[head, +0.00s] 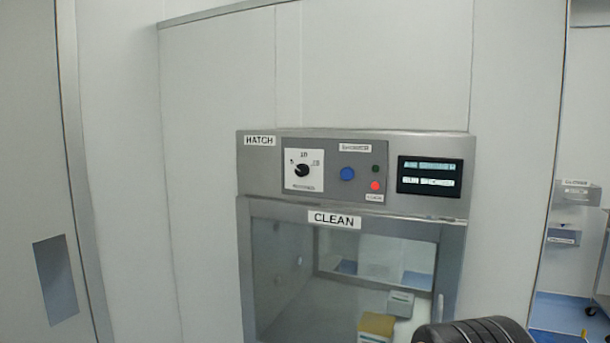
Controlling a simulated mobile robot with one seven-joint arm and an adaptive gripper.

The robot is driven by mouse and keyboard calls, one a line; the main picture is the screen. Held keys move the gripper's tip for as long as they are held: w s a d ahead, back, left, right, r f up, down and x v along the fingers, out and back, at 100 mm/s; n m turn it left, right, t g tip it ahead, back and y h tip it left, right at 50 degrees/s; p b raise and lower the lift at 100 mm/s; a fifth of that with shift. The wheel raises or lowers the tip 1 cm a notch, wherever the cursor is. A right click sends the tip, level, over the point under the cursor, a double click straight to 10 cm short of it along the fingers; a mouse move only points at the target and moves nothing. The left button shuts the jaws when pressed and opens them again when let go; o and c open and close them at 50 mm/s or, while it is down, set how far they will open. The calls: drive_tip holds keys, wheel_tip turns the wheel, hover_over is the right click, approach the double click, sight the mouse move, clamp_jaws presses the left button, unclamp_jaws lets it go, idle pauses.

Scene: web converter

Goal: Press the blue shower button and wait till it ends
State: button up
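The blue button (347,174) sits on the grey control panel (262,178) above the hatch door, right of a white dial (303,171). A small label is above it. A dark green light (375,169) and a lit red light (376,186) are to its right. A dark display (429,176) with two text lines, too blurred to read fully, is at the panel's right. A dark ribbed rounded part, seemingly of my arm, shows at the bottom right, below the panel and apart from the button. My gripper's fingers are not visible.
The hatch window (285,265) under the "CLEAN" label (334,219) shows a yellow item (376,325) and a grey-white box (400,303) inside. White wall panels surround the hatch. A room with shelf boxes (577,193) opens at the right. The space before the panel looks clear.

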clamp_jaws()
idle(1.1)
